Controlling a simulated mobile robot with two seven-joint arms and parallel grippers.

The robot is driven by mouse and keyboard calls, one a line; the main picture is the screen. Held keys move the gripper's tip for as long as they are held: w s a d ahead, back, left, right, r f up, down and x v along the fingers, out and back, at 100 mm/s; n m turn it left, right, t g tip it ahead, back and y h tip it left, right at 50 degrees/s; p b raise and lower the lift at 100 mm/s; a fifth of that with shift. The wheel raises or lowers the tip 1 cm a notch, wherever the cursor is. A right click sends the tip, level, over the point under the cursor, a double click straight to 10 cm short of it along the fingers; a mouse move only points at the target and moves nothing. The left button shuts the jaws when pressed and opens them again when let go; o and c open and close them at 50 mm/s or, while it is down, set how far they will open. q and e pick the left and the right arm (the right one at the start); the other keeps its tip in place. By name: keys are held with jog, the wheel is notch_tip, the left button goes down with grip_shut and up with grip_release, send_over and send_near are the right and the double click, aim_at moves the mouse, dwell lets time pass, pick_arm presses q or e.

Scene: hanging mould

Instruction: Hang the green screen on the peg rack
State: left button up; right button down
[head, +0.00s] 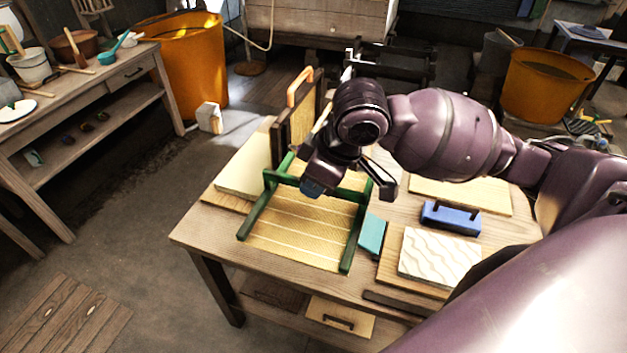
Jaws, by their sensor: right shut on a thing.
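The green screen (356,236) has a green frame around a golden panel with pale lines. It shows over the front left part of the wooden table. My right gripper (345,182) is shut on the frame's far bar, and the gripper and wrist hide part of that bar. I cannot tell whether the screen touches the table or is held just above it. A dark structure with upright parts (405,62) stands behind my right wrist. It may be the peg rack, but my arm hides much of it. My left gripper is not in view.
The wooden table (205,235) also holds an upright dark board with an orange handle (299,88), a teal block (372,235), a blue handled block (450,218) and a white wavy panel (440,256). Orange bins (195,60) stand beyond.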

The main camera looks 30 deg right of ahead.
jog(key=w+d, duration=1.2)
jog(key=d, duration=0.2)
jog(key=shift+w+d, duration=0.35)
jog(key=shift+d, duration=0.05)
dwell(1.4)
jog(key=shift+f, duration=0.65)
dwell(0.9)
jog(key=c, duration=1.1)
grip_release()
jog(key=b+v, duration=0.1)
jog(key=v, duration=0.9)
jog(key=shift+r, duration=0.35)
jog(key=shift+d, duration=0.15)
